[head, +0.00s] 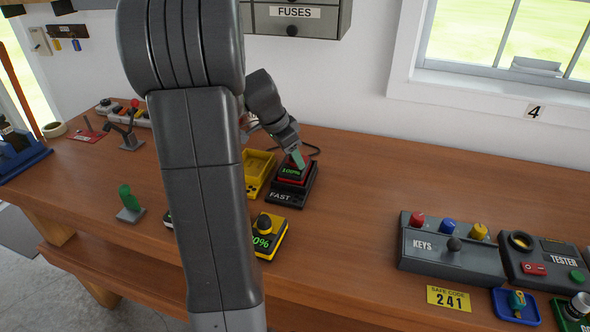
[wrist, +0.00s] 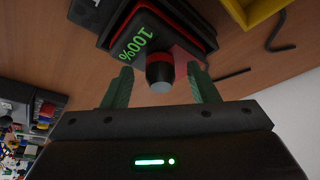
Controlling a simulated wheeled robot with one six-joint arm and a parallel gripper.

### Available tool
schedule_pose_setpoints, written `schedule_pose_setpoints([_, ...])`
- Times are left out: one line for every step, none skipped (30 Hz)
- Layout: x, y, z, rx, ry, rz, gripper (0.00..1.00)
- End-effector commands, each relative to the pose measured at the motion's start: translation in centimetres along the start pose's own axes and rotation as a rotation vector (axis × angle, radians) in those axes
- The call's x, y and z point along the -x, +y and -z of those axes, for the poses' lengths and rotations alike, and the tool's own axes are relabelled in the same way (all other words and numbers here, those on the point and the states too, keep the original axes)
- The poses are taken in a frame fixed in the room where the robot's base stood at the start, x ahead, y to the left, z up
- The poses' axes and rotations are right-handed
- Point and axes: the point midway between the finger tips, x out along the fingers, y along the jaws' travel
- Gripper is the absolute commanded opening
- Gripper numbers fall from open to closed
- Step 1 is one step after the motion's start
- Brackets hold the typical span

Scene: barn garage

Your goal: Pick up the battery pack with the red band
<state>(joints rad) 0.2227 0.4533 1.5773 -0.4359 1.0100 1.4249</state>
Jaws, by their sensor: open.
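The battery pack with the red band (head: 291,174) sits in the dark charger labelled FAST (head: 281,196) and reads 100%. In the wrist view the pack (wrist: 139,37) shows its green 100% and a dark knob with a grey end. My gripper (head: 297,158) is right at the pack in the head view. In the wrist view my gripper (wrist: 159,68) is open, with one green finger on each side of the knob and visible gaps between. The far side of the pack is hidden.
An empty-looking yellow cradle (head: 259,169) stands left of the charger. A yellow pack (head: 267,239) lies nearer the front, partly behind my arm. The KEYS box (head: 450,252) and TESTER (head: 545,262) stand to the right. The bench between is clear.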

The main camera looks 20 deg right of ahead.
Motion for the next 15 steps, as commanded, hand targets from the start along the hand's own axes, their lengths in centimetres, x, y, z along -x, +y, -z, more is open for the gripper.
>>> schedule_pose_setpoints([0.01, 0.0, -0.01, 0.0, 0.0, 0.0, 0.54])
schedule_pose_setpoints([0.01, 0.0, -0.01, 0.0, 0.0, 0.0, 0.54])
schedule_pose_setpoints([0.01, 0.0, -0.01, 0.0, 0.0, 0.0, 0.48])
schedule_pose_setpoints([0.01, -0.01, -0.01, 0.0, 0.0, 0.0, 0.42])
schedule_pose_setpoints([0.01, 0.0, -0.02, 0.0, 0.0, 0.0, 0.36])
schedule_pose_setpoints([0.02, -0.01, -0.02, 0.0, 0.0, 0.0, 0.28])
schedule_pose_setpoints([0.02, -0.01, -0.02, 0.0, 0.0, 0.0, 0.22])
schedule_pose_setpoints([0.02, -0.01, -0.02, 0.0, 0.0, 0.0, 0.16])
schedule_pose_setpoints([0.02, -0.01, -0.02, 0.0, 0.0, 0.0, 0.08])
schedule_pose_setpoints([0.03, -0.01, -0.02, 0.0, 0.0, 0.0, 0.03])
schedule_pose_setpoints([0.03, -0.01, -0.02, 0.0, 0.0, 0.0, 0.0])
schedule_pose_setpoints([0.03, -0.01, -0.02, 0.0, 0.0, 0.0, 0.0])
schedule_pose_setpoints([0.03, -0.01, -0.02, 0.0, 0.0, 0.0, 0.0])
schedule_pose_setpoints([0.03, -0.01, -0.02, 0.0, 0.0, 0.0, 0.0])
schedule_pose_setpoints([0.09, -0.03, 0.02, 0.0, 0.001, 0.001, 0.0])
